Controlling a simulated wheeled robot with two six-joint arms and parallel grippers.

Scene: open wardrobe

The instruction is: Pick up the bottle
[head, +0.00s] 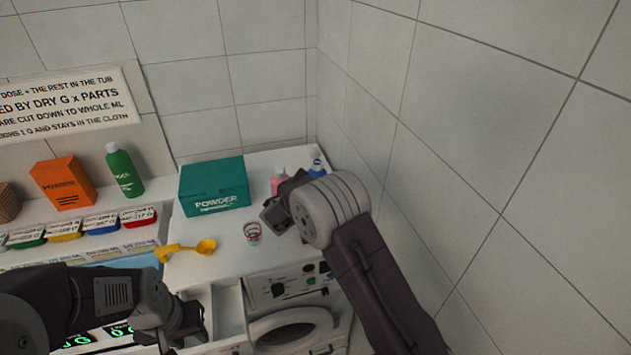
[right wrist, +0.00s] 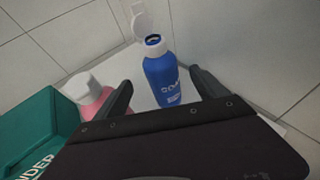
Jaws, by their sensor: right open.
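A blue bottle (right wrist: 160,80) with a white, flipped-open cap stands upright in the back corner of the white counter. In the right wrist view it appears between the two fingers of my open right gripper (right wrist: 163,90), with nothing gripped. In the head view the blue bottle (head: 317,169) is partly hidden behind my right arm. A pink bottle (head: 279,180) with a pale cap stands just left of it. A green bottle (head: 124,170) stands on the shelf at the left. My left gripper (head: 183,318) is low at the front left; its jaws are unclear.
A teal powder box (head: 214,187) stands on the counter (head: 225,246) left of the pink bottle. A small clear cup (head: 252,232) and a yellow scoop (head: 190,249) are nearer the front. An orange box (head: 63,184) is on the shelf. Tiled walls close the corner.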

